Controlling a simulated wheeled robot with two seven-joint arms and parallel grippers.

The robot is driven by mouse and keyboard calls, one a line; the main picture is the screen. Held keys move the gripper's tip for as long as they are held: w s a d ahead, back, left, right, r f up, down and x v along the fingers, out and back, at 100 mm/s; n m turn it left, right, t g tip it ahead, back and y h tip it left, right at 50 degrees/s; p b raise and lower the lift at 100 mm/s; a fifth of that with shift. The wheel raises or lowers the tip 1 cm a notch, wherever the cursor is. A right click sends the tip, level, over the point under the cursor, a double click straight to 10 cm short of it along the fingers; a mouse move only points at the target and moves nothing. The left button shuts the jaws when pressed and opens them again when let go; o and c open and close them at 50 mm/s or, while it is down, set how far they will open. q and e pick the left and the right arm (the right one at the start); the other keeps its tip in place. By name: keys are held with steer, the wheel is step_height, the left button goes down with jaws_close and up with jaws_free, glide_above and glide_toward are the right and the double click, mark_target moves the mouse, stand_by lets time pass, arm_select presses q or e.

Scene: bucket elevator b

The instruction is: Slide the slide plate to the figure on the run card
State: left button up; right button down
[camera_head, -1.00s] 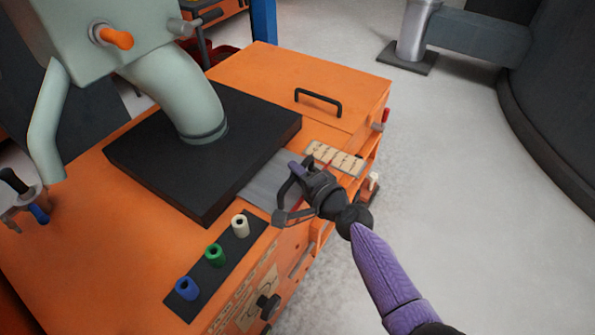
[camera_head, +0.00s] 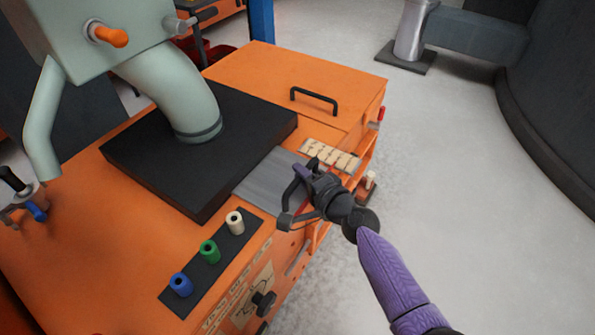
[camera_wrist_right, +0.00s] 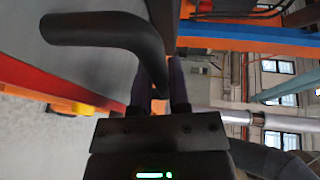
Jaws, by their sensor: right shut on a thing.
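The slide plate (camera_head: 271,181) is a flat grey metal sheet that sticks out from under the black block on the orange machine. A dark bar handle (camera_head: 288,197) is at its outer end; it fills much of the right wrist view (camera_wrist_right: 105,28). My right gripper (camera_head: 304,174) is shut on this handle, with a finger on each side of it in the right wrist view. A cream strip with several marked blocks (camera_head: 331,155) lies beside the plate; I cannot read its marks. No run card can be made out for certain. My left gripper is not in view.
The black block (camera_head: 250,112) carries a pale green curved pipe (camera_head: 185,98). White, green and blue collars (camera_head: 209,251) stand on a dark strip near the front edge. A black handle (camera_head: 314,101) is on the orange lid. Grey floor to the right is clear.

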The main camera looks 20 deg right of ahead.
steer(key=shift+s+d, duration=0.1)
steer(key=shift+s, duration=0.1)
steer(key=c, duration=0.8)
jaws_free()
steer(key=shift+w, duration=0.1)
steer(key=shift+o, duration=1.1)
steer(key=shift+s+r, duration=0.1)
steer(key=shift+s, duration=0.15)
arm_select(q)
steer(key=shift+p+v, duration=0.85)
steer(key=shift+p, duration=0.15)
arm_select(e)
steer(key=v, duration=0.9)
steer(key=shift+s, duration=0.2)
steer(key=shift+d, duration=0.1)
